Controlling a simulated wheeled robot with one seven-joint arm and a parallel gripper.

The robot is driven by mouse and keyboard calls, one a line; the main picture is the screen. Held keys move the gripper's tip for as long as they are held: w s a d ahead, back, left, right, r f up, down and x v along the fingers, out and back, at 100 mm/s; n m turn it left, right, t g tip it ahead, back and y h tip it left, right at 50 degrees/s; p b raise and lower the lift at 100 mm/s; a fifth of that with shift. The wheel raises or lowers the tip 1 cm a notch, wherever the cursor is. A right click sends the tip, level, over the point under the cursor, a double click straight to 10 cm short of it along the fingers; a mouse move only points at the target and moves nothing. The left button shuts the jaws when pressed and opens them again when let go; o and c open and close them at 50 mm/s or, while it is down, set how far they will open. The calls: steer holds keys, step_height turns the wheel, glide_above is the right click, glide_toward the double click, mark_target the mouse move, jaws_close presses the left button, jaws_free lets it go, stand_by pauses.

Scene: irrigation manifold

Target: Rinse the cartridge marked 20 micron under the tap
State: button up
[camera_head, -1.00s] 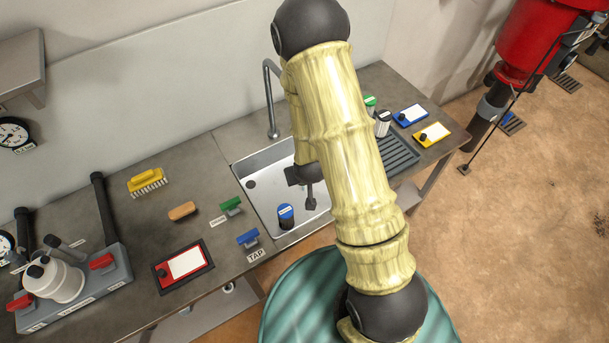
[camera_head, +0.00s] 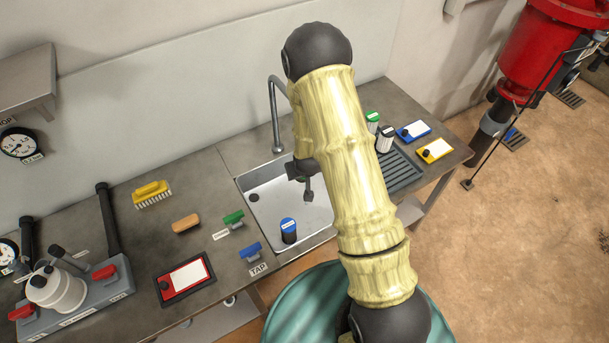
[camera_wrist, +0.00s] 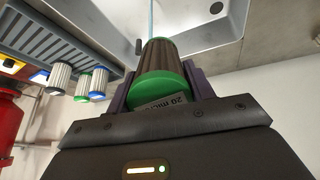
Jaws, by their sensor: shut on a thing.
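In the wrist view, my gripper (camera_wrist: 158,92) is shut on a cartridge (camera_wrist: 160,62) with a green end cap and a brown, dirty-looking pleated body. Its label reads 20 micron. The sink basin (camera_wrist: 205,35) lies beyond it, and a thin pale blue streak (camera_wrist: 151,18), which looks like water, meets the cartridge's far end. In the head view, my gripper (camera_head: 303,172) is over the sink (camera_head: 262,215), near the tap spout (camera_head: 273,105); the arm hides most of the cartridge. The blue tap handle (camera_head: 250,250) stands by the TAP label (camera_head: 258,270).
A blue-capped dark cartridge (camera_head: 288,231) stands at the sink's front. Green-capped (camera_head: 372,121) and dark-capped (camera_head: 385,138) cartridges stand by the drain rack (camera_head: 400,165).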

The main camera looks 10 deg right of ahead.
steer(key=shift+w+d+f+b, duration=0.1)
steer(key=shift+w+f+b, duration=0.1)
steer(key=shift+w, duration=0.65)
steer(key=shift+w+d+f+b, duration=0.1)
steer(key=shift+w+f+b, duration=0.1)
steer(key=shift+w, duration=0.7)
steer(key=shift+w+f+b, duration=0.15)
steer(key=shift+w+b, duration=0.05)
steer(key=shift+w, duration=0.65)
steer(key=shift+d, duration=0.15)
steer(key=shift+d, duration=0.45)
steer(key=shift+a+b, duration=0.2)
steer(key=shift+b, duration=0.1)
steer(key=shift+a, duration=0.45)
steer(key=shift+d, duration=0.2)
steer(key=shift+d+b, duration=0.3)
steer(key=shift+d, duration=0.15)
steer(key=shift+s, duration=0.1)
steer(key=shift+s+a+b, duration=0.15)
steer(key=shift+s+b, duration=0.25)
steer(key=shift+s, duration=1.6)
steer(key=shift+s+a+b, duration=0.15)
steer(key=shift+s+b, duration=0.2)
steer(key=shift+s, duration=1.6)
